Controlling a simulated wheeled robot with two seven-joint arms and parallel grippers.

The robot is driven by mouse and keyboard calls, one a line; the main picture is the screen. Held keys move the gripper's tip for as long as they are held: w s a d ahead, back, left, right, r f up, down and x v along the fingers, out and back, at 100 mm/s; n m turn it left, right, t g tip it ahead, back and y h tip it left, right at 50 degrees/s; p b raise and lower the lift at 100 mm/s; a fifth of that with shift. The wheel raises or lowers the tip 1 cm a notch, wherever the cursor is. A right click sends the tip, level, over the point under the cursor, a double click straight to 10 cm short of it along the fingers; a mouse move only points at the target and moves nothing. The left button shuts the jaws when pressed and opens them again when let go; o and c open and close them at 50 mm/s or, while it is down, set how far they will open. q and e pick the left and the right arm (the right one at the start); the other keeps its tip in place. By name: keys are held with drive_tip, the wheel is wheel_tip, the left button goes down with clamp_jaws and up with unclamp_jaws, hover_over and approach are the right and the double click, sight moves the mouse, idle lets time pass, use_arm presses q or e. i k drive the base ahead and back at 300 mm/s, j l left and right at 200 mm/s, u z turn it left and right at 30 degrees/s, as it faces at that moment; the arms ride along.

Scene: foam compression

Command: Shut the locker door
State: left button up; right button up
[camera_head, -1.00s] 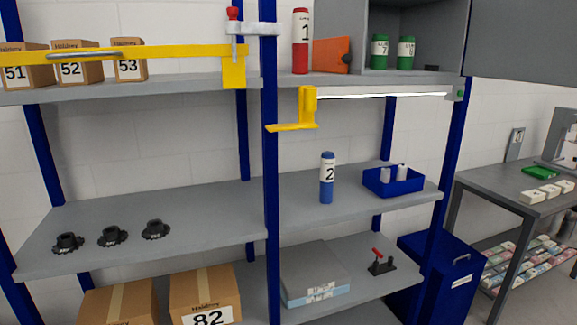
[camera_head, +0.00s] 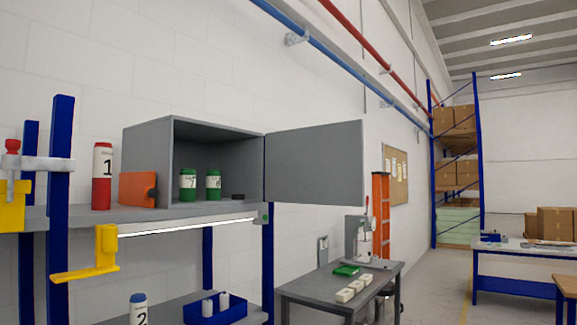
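The grey locker (camera_head: 146,143) stands on the top shelf of the blue-post rack, left of the middle of the view. Its grey door (camera_head: 314,163) is hinged at the locker's right edge and stands wide open, swung out to the right. Inside are two green canisters with white labels, one marked 7 (camera_head: 188,185) and one beside it (camera_head: 213,185), and a small black item (camera_head: 238,197). Neither of my grippers shows in the head view.
An orange block (camera_head: 137,190) and a red bottle marked 1 (camera_head: 102,176) stand left of the opening. A yellow bracket (camera_head: 105,240) juts below the shelf. A grey table (camera_head: 310,291) with a press (camera_head: 358,240) stands below the door. An orange ladder (camera_head: 380,214) is behind.

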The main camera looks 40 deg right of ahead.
sight(323, 164)
drive_tip(key=i+l+u, duration=0.1)
drive_tip(key=l+u, duration=0.3)
drive_tip(key=l, duration=0.4)
drive_tip(key=l+u, duration=0.4)
drive_tip(key=l, duration=0.95)
drive_tip(key=k+l, duration=0.1)
drive_tip(key=l, duration=0.5)
drive_tip(key=l+u, duration=0.1)
drive_tip(key=l, duration=0.5)
drive_tip(key=k+l, duration=0.15)
drive_tip(key=l, duration=1.05)
drive_tip(key=k+l, duration=0.15)
drive_tip(key=l, duration=0.45)
drive_tip(key=l+u, duration=0.1)
drive_tip(key=l, duration=0.5)
drive_tip(key=k, duration=0.05)
